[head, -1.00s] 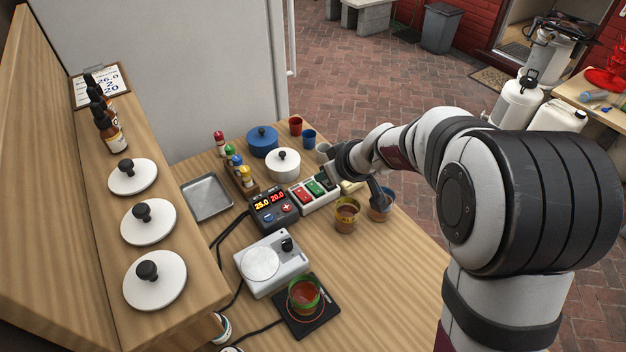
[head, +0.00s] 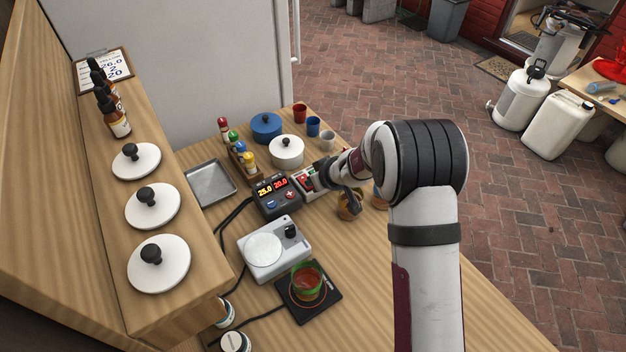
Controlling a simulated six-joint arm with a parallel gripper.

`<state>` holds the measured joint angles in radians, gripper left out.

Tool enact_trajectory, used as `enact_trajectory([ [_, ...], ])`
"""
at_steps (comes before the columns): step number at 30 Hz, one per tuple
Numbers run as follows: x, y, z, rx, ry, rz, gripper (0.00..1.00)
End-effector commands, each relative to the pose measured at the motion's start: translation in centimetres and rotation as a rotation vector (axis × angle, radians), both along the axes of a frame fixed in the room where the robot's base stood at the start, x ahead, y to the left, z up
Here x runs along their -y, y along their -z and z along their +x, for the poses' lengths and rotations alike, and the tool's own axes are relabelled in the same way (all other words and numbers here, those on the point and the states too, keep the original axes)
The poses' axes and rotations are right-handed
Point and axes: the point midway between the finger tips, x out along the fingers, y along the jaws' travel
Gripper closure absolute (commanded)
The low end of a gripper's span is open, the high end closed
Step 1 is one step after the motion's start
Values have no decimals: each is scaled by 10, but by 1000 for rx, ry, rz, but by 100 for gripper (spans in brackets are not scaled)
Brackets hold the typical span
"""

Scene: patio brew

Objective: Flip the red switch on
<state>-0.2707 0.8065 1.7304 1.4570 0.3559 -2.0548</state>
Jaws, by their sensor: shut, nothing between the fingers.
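The white switch box (head: 313,196) stands on the wooden table, just right of the dark controller with the lit digits. A red switch (head: 306,181) shows at its left end; whether it is on or off is too small to tell. My gripper (head: 319,176) is shut and empty, low over the switch box and close to the red switch. My gripper and arm hide most of the box, including its other switches. I cannot tell whether the fingertips touch the switch.
The controller (head: 277,198) stands beside the box. A white pot (head: 286,149) and a blue pot (head: 266,125) stand behind it. A scale (head: 275,248) and a glass of red liquid (head: 307,283) are nearer. The table's front right is clear.

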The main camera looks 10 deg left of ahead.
Motion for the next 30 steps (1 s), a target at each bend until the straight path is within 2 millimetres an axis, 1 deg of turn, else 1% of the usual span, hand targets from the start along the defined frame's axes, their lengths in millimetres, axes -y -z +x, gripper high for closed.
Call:
enact_trajectory([
  [6,0,0,0,0,0,0,100],
  [8,1,3,-1,-2,1,1,100],
  [9,2,8,-2,-5,1,0,100],
  [15,2,7,-2,-1,0,1,100],
  [24,2,-6,-2,0,-1,1,100],
  [30,2,-9,-2,-1,0,1,100],
])
